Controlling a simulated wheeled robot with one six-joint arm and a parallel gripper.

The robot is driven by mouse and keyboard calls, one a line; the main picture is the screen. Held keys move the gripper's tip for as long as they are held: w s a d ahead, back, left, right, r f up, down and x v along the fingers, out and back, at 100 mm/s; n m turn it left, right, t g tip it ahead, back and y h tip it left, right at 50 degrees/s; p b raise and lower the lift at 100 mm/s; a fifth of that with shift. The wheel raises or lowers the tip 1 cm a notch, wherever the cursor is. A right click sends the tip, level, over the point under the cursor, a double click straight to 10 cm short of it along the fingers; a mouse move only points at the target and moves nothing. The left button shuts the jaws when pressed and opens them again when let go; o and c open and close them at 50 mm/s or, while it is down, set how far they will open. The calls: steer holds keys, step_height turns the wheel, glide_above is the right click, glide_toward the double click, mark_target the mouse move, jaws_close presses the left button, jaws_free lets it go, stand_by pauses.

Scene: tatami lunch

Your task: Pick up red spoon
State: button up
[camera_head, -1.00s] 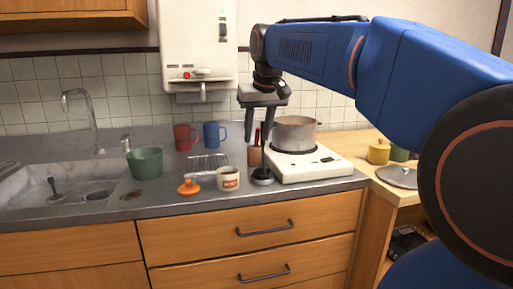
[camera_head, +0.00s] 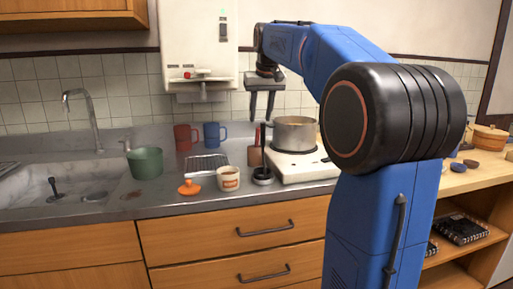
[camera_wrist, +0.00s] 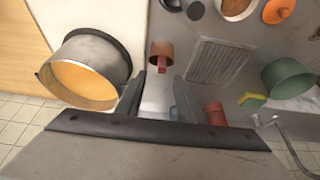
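A red handle, apparently the red spoon (camera_wrist: 163,65), stands in a brown cup (camera_wrist: 159,48) in the wrist view. In the head view the brown cup (camera_head: 254,157) stands on the counter just left of the stove, and the spoon is hard to make out there. My gripper (camera_head: 261,118) is open and empty in the air above the cup, fingers pointing down. In the wrist view my gripper's two fingers (camera_wrist: 161,76) are apart, with the cup seen beyond the gap between their tips.
A metal pot (camera_head: 294,133) on the white stove (camera_head: 303,165) is close on the right.

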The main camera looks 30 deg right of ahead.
mark_target(257, 137)
steer(key=x, duration=1.1)
steer(key=shift+w+a+f, duration=0.15)
steer(key=shift+f, duration=0.05)
steer(key=shift+c, duration=0.6)
jaws_close()
